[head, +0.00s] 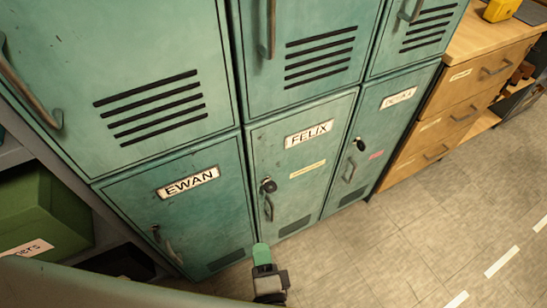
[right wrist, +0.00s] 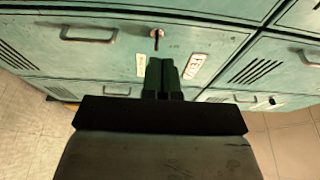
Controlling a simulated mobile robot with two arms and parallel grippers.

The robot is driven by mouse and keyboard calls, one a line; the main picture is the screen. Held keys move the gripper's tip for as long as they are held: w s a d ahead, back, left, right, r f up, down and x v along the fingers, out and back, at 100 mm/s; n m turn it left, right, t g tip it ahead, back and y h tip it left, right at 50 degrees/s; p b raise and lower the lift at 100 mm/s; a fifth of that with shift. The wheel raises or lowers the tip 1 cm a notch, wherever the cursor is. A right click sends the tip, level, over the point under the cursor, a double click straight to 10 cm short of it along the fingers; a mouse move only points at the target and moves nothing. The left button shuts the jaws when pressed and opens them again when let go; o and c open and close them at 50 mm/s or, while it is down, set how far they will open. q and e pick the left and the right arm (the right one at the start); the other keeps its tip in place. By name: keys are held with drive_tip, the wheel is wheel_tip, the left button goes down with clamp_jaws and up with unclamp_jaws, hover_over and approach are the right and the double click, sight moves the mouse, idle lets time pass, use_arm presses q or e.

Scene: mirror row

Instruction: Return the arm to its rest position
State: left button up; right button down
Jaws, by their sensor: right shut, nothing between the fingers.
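My right gripper (head: 262,250) is at the bottom middle of the head view, its green fingers together with nothing between them. It appears below the lower FELIX locker (head: 270,155) in the picture. In the right wrist view the two fingers (right wrist: 162,72) lie side by side, with locker fronts beyond them. I cannot tell the exact gap to the doors. My left gripper is not in view.
The EWAN locker (head: 200,225) and a third lower locker (head: 385,130) flank FELIX; their doors look shut. Handles and locks stick out. A wooden drawer unit (head: 455,100) stands at right, a green box (head: 45,215) at left. The tiled floor (head: 400,245) is clear at lower right.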

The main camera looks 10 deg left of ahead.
drive_tip(key=s+d+f+n+g+p, duration=0.3)
drive_tip(key=d+f+n+g, duration=0.15)
drive_tip(key=f, duration=0.45)
drive_tip(key=s+d+f+n+g+p, duration=0.35)
drive_tip(key=d+f+n, duration=0.2)
drive_tip(key=f, duration=0.35)
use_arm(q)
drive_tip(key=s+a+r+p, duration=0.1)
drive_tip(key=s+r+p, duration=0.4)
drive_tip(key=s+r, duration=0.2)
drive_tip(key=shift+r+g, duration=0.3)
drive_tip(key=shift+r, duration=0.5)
use_arm(e)
drive_tip(key=s+d+f+n+g+h, duration=0.2)
drive_tip(key=s+d+f+n+g, duration=0.1)
drive_tip(key=s+d, duration=0.5)
drive_tip(key=s+d+f+n+g+h, duration=0.3)
drive_tip(key=s+d, duration=0.5)
drive_tip(key=d, duration=0.3)
wheel_tip(320, 180, down, 2)
drive_tip(key=shift+d+f+n+g+h, duration=0.3)
drive_tip(key=shift+n+g, duration=0.2)
drive_tip(key=shift+g, duration=0.6)
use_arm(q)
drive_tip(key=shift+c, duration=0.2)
